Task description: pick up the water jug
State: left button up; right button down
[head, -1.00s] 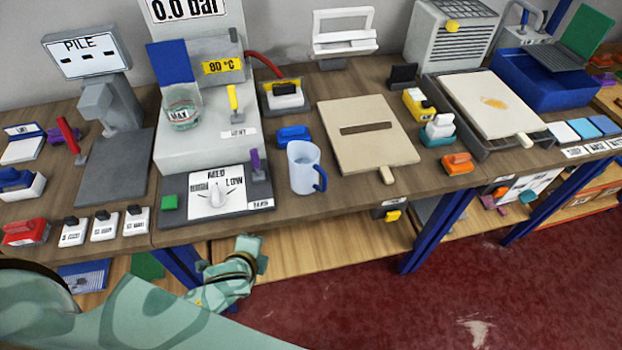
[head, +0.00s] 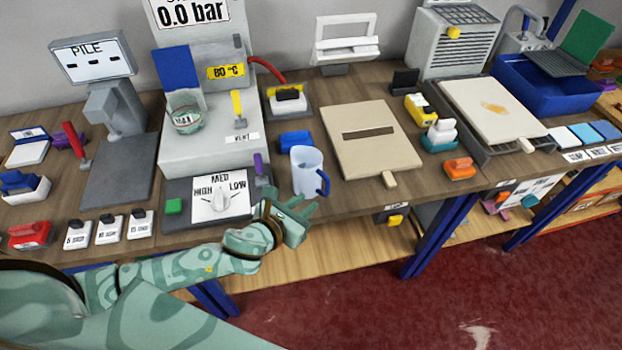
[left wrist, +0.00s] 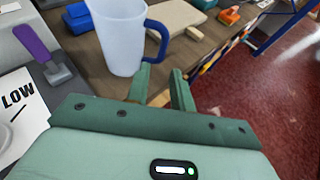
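The water jug (head: 306,172) is a pale translucent cup shape with a blue handle on its right side. It stands upright on the wooden bench near the front edge. In the left wrist view the jug (left wrist: 118,36) is just beyond my fingers, with the handle (left wrist: 157,42) above them. My left gripper (head: 303,208) is at the bench's front edge, close in front of the jug. Its two fingers (left wrist: 160,78) are apart with nothing between them. I cannot tell whether a finger touches the jug. My right gripper is not in view.
The dial panel (head: 218,198) with a purple lever (head: 259,167) lies left of the jug. A blue block (head: 295,140) sits behind it. A beige board (head: 371,145) with a tab lies to the right. Open floor (head: 480,285) is in front.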

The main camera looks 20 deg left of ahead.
aim_at(326, 190)
pick_arm(q)
jog(key=b+x, duration=0.1)
jog(key=x, duration=0.6)
jog(key=shift+f, duration=0.1)
jog(key=b+x, duration=0.1)
jog(key=x, duration=0.4)
jog(key=shift+w+d+b, duration=0.1)
jog(key=shift+d+b, duration=0.15)
jog(key=shift+b, duration=0.1)
jog(key=shift+r, duration=0.2)
grip_shut()
